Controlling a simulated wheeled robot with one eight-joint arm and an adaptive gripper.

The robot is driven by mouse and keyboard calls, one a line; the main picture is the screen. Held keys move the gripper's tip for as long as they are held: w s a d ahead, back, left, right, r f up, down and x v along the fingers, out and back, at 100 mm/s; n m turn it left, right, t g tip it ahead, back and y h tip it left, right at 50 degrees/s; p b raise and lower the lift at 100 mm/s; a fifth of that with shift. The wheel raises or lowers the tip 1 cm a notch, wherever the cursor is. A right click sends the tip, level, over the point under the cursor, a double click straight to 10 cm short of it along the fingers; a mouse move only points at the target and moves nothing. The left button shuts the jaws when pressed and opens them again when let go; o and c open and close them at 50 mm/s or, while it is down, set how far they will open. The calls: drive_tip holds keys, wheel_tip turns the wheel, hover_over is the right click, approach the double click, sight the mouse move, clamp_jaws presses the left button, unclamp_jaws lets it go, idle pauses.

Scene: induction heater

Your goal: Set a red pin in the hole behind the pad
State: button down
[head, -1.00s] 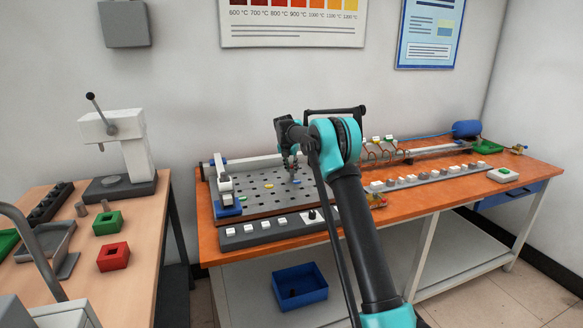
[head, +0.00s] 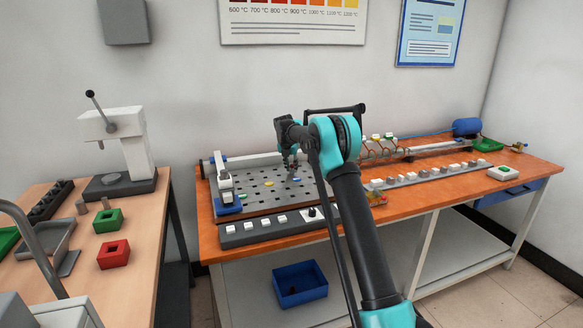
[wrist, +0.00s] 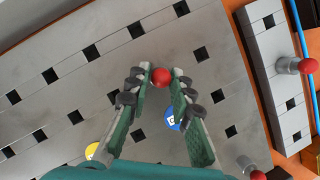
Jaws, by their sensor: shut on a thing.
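My gripper (wrist: 161,72) is shut on a red pin (wrist: 159,79), whose round red head shows between the fingertips in the wrist view. Its shank is hidden. The gripper is over a grey plate (wrist: 60,80) with rows of square dark holes. A blue round pad (wrist: 171,122) lies on the plate, partly behind the right finger, and a yellow pad (wrist: 92,151) is at lower left. In the head view my gripper (head: 291,165) is low over the perforated plate (head: 250,206).
A grey rail (wrist: 265,70) at right in the wrist view bears a red-headed pin (wrist: 308,66). A white-and-blue clamp (head: 225,190) stands at the plate's left end. A row of switches (head: 265,228) lies in front. A blue bin (head: 300,290) sits on the lower shelf.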

drive_tip(key=c, duration=1.3)
unclamp_jaws()
drive_tip(key=shift+o, duration=0.2)
drive_tip(key=v, duration=1.2)
